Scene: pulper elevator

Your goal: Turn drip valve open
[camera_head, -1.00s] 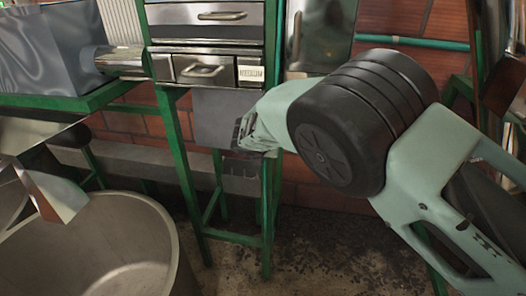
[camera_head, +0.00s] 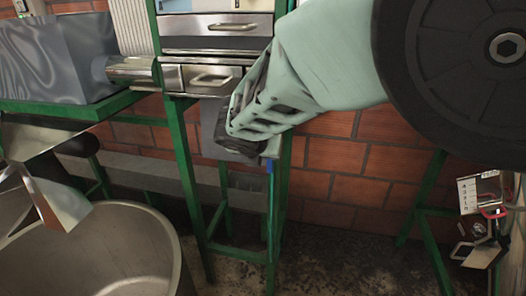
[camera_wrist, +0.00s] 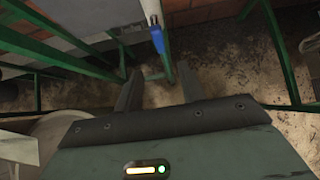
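A small valve with a blue handle (camera_wrist: 157,40) hangs at the end of a pale pipe (camera_wrist: 151,10) at the top of the wrist view. I take it to be the drip valve. Its blue part also shows small in the head view (camera_head: 269,168), beside a green leg, just right of and below my wrist. My gripper (camera_wrist: 158,88) is open and empty, with its two dark fingers apart. In the wrist view the blue handle appears beyond the gap between the fingertips, with no contact visible. The fingers cannot be made out in the head view.
A green frame (camera_head: 185,170) holds metal drawers (camera_head: 212,78) above the valve. A large metal drum (camera_head: 125,255) stands at the lower left. Green legs flank the gripper in the wrist view. A brick wall (camera_head: 335,158) is behind. The floor below is bare.

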